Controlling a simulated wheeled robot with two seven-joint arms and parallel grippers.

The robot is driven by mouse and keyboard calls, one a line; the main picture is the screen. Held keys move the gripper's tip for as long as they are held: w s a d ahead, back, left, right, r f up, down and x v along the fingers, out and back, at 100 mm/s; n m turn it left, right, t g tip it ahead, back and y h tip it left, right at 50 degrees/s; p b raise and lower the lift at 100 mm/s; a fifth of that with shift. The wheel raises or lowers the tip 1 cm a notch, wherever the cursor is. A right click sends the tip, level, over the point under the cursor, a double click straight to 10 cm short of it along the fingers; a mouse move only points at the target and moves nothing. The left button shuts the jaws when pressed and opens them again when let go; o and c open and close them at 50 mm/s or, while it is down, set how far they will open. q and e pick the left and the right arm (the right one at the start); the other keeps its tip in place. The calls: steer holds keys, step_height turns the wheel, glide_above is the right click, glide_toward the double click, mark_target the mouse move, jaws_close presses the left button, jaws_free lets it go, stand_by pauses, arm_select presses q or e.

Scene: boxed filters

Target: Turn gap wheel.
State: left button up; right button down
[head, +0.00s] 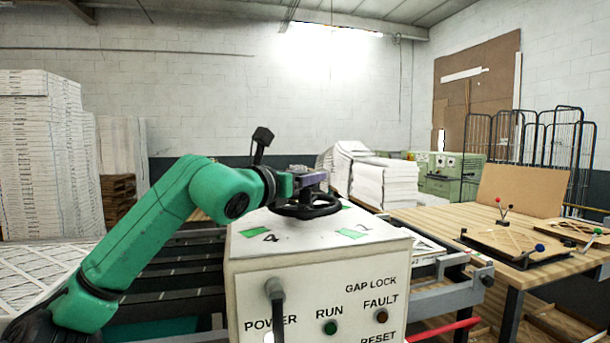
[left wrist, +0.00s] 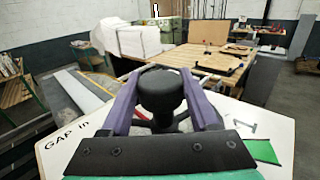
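The gap wheel (head: 304,208) is a black handwheel lying flat above the white top of the control box (head: 305,251). My left gripper (head: 314,178) reaches over it from the left. In the left wrist view its two purple fingers (left wrist: 162,82) stand on either side of the wheel's black knob (left wrist: 161,92). The knob fills the space between them, with no clear gap. Most of the wheel's rim is hidden behind the knob and gripper there. Green marks with numbers lie around the wheel, and "GAP in" is printed on the box top. My right gripper is in neither view.
The box front carries a lever (head: 276,300), a green button (head: 330,327) and a dark fault lamp (head: 381,316). A wooden table (head: 440,222) with framed items stands at right. Paper stacks (head: 385,185) stand behind. Metal rails flank the box.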

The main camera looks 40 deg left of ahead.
arm_select(q)
steer(key=c, duration=0.5)
jaws_close()
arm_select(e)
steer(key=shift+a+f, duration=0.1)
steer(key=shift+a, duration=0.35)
arm_select(q)
steer(key=shift+h, duration=0.4)
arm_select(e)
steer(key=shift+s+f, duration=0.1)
